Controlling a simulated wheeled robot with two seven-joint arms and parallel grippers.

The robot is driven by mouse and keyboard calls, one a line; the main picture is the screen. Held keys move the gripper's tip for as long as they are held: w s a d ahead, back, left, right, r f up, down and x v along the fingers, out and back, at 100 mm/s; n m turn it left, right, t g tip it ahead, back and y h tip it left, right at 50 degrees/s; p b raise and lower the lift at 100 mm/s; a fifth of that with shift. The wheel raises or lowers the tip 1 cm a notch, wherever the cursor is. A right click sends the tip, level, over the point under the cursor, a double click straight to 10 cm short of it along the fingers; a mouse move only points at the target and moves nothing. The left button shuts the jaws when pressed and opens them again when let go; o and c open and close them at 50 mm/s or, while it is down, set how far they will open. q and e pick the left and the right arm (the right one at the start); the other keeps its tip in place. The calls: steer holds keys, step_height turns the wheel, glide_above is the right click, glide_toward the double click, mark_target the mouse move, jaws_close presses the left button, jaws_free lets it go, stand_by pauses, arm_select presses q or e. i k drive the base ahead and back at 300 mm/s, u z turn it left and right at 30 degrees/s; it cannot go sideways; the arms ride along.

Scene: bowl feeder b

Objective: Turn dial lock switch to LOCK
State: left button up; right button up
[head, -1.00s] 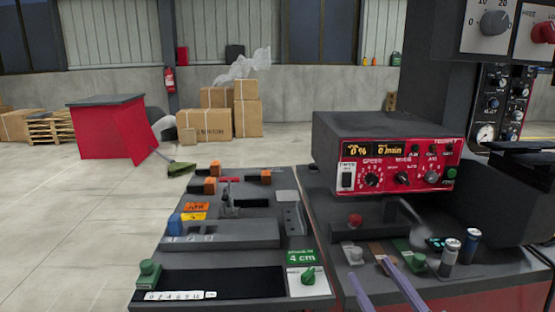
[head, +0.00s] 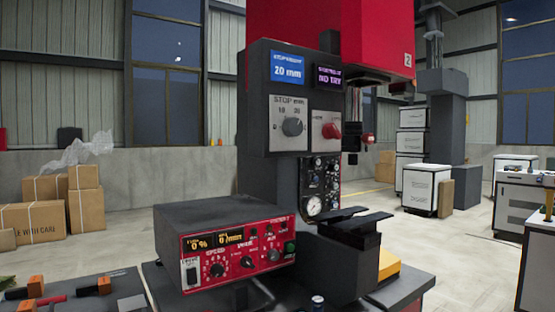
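A dark grey control box with a red front panel (head: 238,273) stands at the lower middle of the head view. Its displays (head: 216,240) read 0 % and what looks like 0 /min. A black rocker switch on a white plate (head: 191,274) is at the panel's left. Two black knobs (head: 217,271) (head: 247,263), a grey knob (head: 274,255) and a green button (head: 290,248) are to its right, with small toggles above. The labels are too small to tell which switch is the dial lock or how it is set. Neither gripper shows.
Behind the box rises a dark machine column with a grey stop knob (head: 292,127), a red knob (head: 331,131) and a gauge panel (head: 320,188). A dark bracket (head: 349,222) juts out right of the box. Orange-ended parts (head: 36,286) lie on the bench at lower left.

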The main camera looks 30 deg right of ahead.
mark_target(330, 131)
steer(key=z, duration=1.25)
steer(key=k, duration=0.5)
steer(key=u, duration=1.3)
steer(key=i, duration=0.75)
steer(key=z, duration=1.65)
